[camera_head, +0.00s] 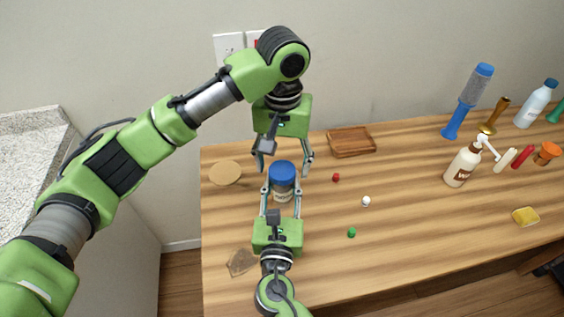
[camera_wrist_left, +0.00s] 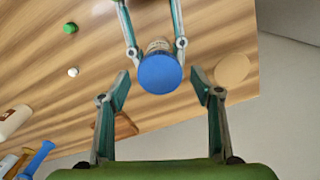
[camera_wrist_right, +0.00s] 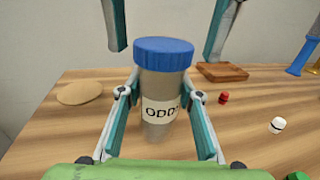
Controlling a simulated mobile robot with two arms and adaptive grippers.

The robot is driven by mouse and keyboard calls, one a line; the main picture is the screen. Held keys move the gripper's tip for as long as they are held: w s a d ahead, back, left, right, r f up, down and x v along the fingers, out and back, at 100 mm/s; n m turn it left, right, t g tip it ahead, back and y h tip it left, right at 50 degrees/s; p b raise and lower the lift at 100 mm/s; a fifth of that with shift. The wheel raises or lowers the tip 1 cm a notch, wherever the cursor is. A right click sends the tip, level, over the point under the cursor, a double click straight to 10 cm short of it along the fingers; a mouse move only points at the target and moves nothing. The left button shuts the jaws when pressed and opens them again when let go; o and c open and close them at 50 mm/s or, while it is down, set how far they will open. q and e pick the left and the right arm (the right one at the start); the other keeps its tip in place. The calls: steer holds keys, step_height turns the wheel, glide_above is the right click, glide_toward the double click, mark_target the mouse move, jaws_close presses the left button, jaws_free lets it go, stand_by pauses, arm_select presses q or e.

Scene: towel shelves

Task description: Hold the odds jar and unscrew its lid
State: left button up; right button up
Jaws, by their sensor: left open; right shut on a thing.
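The odds jar stands upright on the wooden table, a clear grey body (camera_wrist_right: 160,88) with a white label reading "ODD" in the right wrist view. Its blue lid (camera_head: 282,172) is on top, and shows from above in the left wrist view (camera_wrist_left: 160,74). My right gripper (camera_head: 281,188) is shut on the jar's body from the front, one finger on each side. My left gripper (camera_head: 282,160) points down above and behind the jar, open, its fingers apart on either side of the lid and not touching it.
A round tan disc (camera_head: 225,173) lies left of the jar. A wooden tray (camera_head: 351,141) is behind right. Red (camera_head: 336,177), white (camera_head: 366,201) and green (camera_head: 351,232) small pieces lie to the right. A pump bottle (camera_head: 462,166) and yellow sponge (camera_head: 525,216) are farther right.

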arm_select(q)
steer(key=shift+m, duration=0.5)
steer(key=shift+d+m, duration=0.1)
steer(key=shift+m, duration=1.4)
steer(key=m, duration=0.2)
steer(key=shift+m, duration=0.4)
steer(key=m, duration=0.3)
steer(key=shift+s+d, duration=0.1)
